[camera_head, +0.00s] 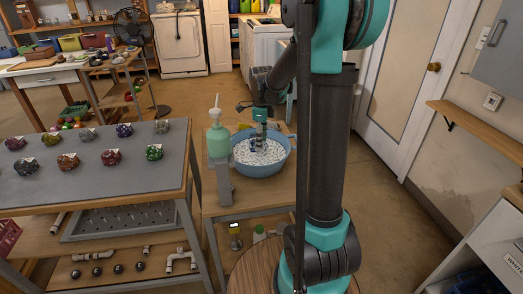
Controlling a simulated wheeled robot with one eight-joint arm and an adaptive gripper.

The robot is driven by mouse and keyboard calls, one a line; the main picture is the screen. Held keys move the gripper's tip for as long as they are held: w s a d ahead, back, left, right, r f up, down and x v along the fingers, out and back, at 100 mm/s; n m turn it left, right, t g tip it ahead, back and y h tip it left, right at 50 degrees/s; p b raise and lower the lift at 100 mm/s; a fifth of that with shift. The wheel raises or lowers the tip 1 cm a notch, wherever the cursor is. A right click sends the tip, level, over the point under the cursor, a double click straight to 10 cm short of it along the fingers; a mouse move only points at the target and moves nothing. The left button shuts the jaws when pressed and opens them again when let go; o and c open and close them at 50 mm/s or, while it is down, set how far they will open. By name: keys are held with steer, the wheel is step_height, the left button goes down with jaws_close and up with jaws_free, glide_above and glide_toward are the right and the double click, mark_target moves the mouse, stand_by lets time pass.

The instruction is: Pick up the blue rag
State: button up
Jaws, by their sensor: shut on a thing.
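My gripper (259,146) points down into a round blue basin (241,167) on a small wooden stand. The basin holds a white, speckled mass. The gripper's fingers are low, at or just above this white surface. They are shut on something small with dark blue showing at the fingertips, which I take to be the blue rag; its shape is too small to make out. Most of it is hidden by the fingers or the white contents.
A green pump bottle (218,141) stands just left of the basin, close to its rim. A wooden wall shelf (480,128) is at right. Open floor lies behind the basin.

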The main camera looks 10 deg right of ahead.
step_height(320, 180, up, 17)
stand_by(0.6)
steer(key=shift+f, duration=0.1)
stand_by(1.7)
